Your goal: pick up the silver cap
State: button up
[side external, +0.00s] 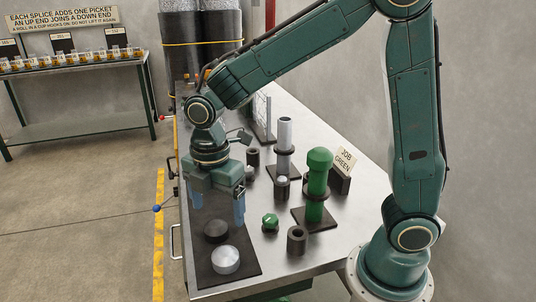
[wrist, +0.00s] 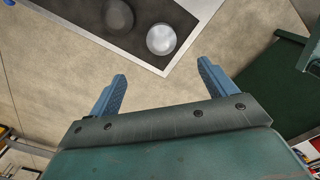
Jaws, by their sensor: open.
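The silver cap (side external: 226,261) is a short round disc lying on a black mat (side external: 245,276) at the table's near left. It also shows in the wrist view (wrist: 161,39), just past the fingertips. A dark cap (side external: 216,231) lies behind it on the mat and shows in the wrist view (wrist: 118,16). My gripper (side external: 219,205) has blue fingers pointing down, above the far part of the mat and behind both caps. In the wrist view the fingers (wrist: 161,72) are wide apart with nothing between them.
A green roll (side external: 317,180) stands on a post with a dark base. A silver roll (side external: 284,134) stands farther back. A green cap (side external: 270,221) and a dark cup (side external: 297,240) are right of the mat. A job card (side external: 346,157) stands behind. The table's left edge is close to the mat.

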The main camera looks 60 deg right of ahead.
aim_at(224, 250)
jog(key=shift+f, duration=4.25)
jog(key=shift+s+f, duration=0.2)
jog(key=shift+f, duration=2.35)
jog(key=shift+c, duration=0.4)
jog(key=c, duration=1)
